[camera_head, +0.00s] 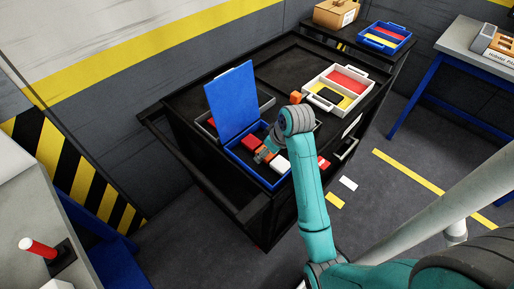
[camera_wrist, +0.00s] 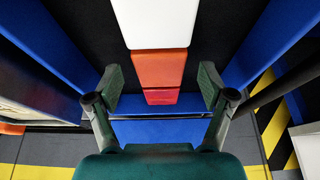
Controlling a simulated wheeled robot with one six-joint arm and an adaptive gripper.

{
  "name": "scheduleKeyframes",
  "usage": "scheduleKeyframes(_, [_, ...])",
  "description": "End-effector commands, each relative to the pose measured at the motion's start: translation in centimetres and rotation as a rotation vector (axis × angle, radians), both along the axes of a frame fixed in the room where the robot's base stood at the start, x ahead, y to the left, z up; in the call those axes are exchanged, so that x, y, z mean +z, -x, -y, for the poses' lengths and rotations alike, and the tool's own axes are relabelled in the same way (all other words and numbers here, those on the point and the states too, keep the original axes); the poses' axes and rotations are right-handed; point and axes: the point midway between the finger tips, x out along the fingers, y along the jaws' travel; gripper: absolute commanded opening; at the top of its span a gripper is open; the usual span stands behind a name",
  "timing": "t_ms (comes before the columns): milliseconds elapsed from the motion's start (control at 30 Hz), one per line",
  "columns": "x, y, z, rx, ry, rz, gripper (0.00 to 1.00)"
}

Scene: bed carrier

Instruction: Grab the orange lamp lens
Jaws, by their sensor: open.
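The orange lamp lens (camera_wrist: 158,66) lies in a row in the wrist view, between a white piece (camera_wrist: 155,22) and a red piece (camera_wrist: 161,97). My gripper (camera_wrist: 160,86) is open, with one finger on each side of the row near the orange lens's lower end. Both fingers look clear of the lens. In the head view, my gripper (camera_head: 267,151) is over the open blue box (camera_head: 240,168). It hides part of the row, including much of the orange lens. The red piece and the white piece (camera_head: 281,162) show on either side there.
The blue box's lid (camera_head: 232,102) stands upright at its back left. Blue walls flank the row in the wrist view.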

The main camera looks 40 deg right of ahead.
Motion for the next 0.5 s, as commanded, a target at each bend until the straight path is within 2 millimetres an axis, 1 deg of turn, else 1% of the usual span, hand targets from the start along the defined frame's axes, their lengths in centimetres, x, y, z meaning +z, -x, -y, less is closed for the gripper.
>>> scheduleKeyframes(100, [-0.78, 0.60, 0.06, -0.002, -0.001, -0.001, 0.81])
scheduleKeyframes(367, [-0.87, 0.64, 0.07, 0.000, 0.000, 0.001, 0.81])
scheduleKeyframes(467, [-0.87, 0.63, 0.07, 0.000, 0.000, 0.001, 0.59])
scheduleKeyframes(500, [-0.87, 0.63, 0.07, 0.000, 0.000, 0.001, 0.49])
